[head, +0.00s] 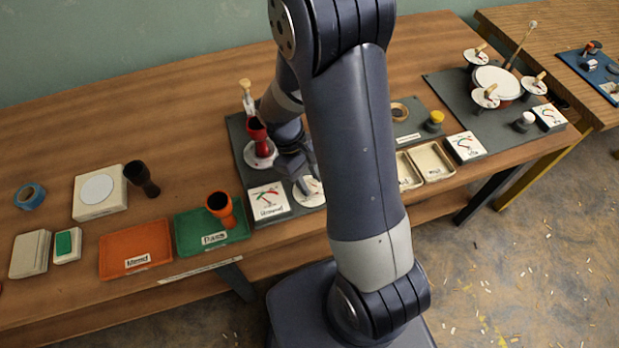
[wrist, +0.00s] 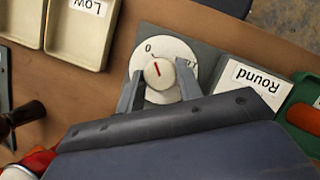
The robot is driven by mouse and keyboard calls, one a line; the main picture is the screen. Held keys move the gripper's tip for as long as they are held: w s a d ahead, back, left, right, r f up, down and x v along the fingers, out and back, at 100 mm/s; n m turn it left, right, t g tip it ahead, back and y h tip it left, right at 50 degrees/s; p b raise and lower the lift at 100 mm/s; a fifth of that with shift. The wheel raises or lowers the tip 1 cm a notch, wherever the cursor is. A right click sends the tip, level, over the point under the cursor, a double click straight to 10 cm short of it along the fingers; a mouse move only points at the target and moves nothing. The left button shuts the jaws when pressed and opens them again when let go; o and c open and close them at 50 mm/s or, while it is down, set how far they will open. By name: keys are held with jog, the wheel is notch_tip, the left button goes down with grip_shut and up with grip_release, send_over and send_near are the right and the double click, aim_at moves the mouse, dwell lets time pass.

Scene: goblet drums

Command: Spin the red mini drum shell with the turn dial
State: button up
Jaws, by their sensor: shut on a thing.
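The red mini drum shell (head: 257,131) stands upright on a round white turntable (head: 259,158) on the grey board in the head view. A red piece at the lower left of the wrist view (wrist: 38,160) is probably the same shell, mostly cut off. The turn dial shows in the wrist view as a pale round knob (wrist: 159,74) with a red line, on a white plate marked 0. The line points up and slightly left. My gripper (wrist: 158,88) is shut on the knob, one finger each side. My arm partly hides the dial plate (head: 309,190) in the head view.
A gauge card (head: 269,203) stands beside the dial. Cream trays (head: 433,162) lie right of my arm. Bare wood lies behind the board.

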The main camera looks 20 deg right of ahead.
jog(key=shift+n, duration=0.8)
jog(key=shift+h, duration=0.3)
jog(key=o, duration=1)
jog(key=shift+a, duration=0.1)
jog(key=v, duration=1)
jog(key=shift+r, duration=0.45)
jog(key=shift+a, duration=0.1)
jog(key=x, duration=1.1)
jog(key=shift+w, duration=0.15)
